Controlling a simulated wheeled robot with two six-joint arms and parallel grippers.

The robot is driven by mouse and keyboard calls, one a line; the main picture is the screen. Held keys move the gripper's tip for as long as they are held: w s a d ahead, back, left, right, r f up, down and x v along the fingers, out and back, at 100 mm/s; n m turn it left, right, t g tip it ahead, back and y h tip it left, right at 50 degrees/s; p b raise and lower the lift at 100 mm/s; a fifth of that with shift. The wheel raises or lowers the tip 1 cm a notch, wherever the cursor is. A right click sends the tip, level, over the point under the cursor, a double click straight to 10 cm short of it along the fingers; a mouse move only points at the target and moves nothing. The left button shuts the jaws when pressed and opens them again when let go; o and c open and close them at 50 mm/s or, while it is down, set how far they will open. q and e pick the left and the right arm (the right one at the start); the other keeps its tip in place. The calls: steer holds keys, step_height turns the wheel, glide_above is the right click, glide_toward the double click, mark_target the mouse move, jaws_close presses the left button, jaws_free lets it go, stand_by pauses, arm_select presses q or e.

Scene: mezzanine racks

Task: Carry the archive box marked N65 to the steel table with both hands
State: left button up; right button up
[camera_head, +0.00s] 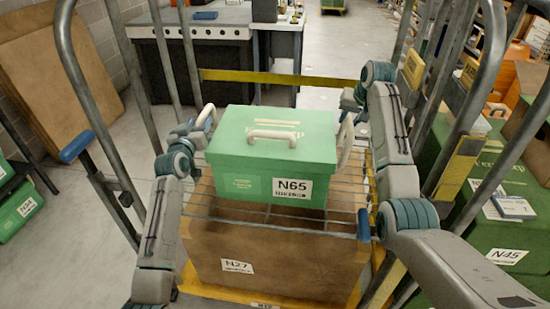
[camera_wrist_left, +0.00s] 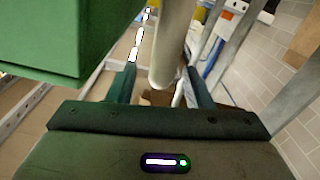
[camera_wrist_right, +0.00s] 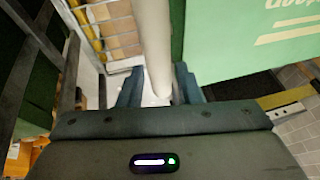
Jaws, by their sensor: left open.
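The green archive box marked N65 (camera_head: 270,160) sits upright on a wire shelf (camera_head: 340,220) in a roll cage. It has a light handle on its lid and one on each side. My left gripper (camera_head: 203,128) is open, with the box's left handle (camera_wrist_left: 168,50) between its fingers (camera_wrist_left: 163,90). My right gripper (camera_wrist_right: 158,88) is shut on the right handle (camera_wrist_right: 154,45); the box wall is close beside it. In the head view its fingertips are hard to see. The steel table (camera_head: 190,28) stands beyond the cage.
A brown box marked N27 (camera_head: 270,262) stands below the wire shelf. Cage posts rise on both sides, with a yellow bar (camera_head: 280,78) behind. A green box marked N45 (camera_head: 490,240) stands at the right. Floor (camera_head: 335,50) is clear at the back right.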

mark_target(202, 119)
arm_select(q)
steer(key=shift+w+d, duration=0.2)
steer(key=shift+w, duration=1.3)
arm_select(e)
steer(key=shift+x, duration=1.5)
arm_select(q)
steer(key=c, duration=0.6)
arm_select(e)
steer(key=c, duration=0.5)
arm_select(q)
jaws_close()
arm_select(e)
jaws_close()
arm_select(q)
steer(key=shift+r, duration=0.2)
arm_select(e)
steer(key=shift+r, duration=0.15)
